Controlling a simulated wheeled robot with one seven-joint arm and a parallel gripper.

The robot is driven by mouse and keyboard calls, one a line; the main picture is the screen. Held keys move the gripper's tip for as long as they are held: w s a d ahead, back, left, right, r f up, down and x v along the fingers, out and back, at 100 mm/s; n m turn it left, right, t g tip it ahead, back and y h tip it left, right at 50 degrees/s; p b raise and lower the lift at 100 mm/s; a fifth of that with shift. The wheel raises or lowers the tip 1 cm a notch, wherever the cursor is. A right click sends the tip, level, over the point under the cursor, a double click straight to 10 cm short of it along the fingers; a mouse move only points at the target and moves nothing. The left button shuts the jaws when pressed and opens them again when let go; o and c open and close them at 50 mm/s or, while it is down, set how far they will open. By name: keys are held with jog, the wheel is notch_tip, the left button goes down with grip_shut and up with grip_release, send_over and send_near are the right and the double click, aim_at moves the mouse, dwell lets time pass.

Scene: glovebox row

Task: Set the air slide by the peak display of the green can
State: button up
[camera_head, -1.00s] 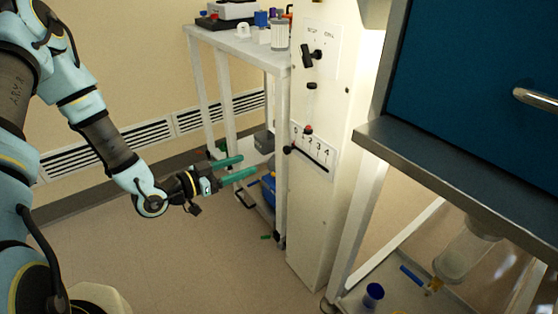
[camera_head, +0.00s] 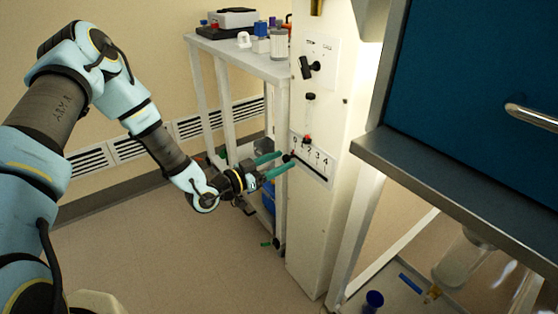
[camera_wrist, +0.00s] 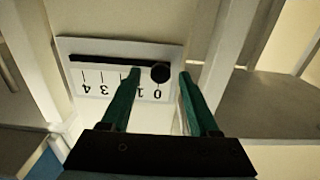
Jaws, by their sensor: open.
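The air slide is a black knob (camera_wrist: 160,72) on a dark slot in a white scale plate (camera_wrist: 100,62) marked 0 to 4. The knob sits at the 0 end. In the head view the scale plate (camera_head: 318,167) is low on the white column, with the knob (camera_head: 287,157) at its left end. My gripper (camera_wrist: 160,75) is open, its two green fingers on either side of the knob in the wrist view; contact cannot be told. The gripper (camera_head: 288,160) also shows in the head view in front of the plate's left end. I cannot make out a green can or its peak display.
The white column (camera_head: 316,230) also carries a black switch handle (camera_head: 307,68) and a clear tube (camera_head: 310,105). A white table (camera_head: 245,55) with small items stands behind left. A steel-edged blue cabinet (camera_head: 470,70) stands right. A blue cup (camera_head: 373,300) is low at right.

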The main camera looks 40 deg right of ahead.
jog(key=shift+c, duration=0.2)
grip_shut()
dwell(0.3)
dwell(1.0)
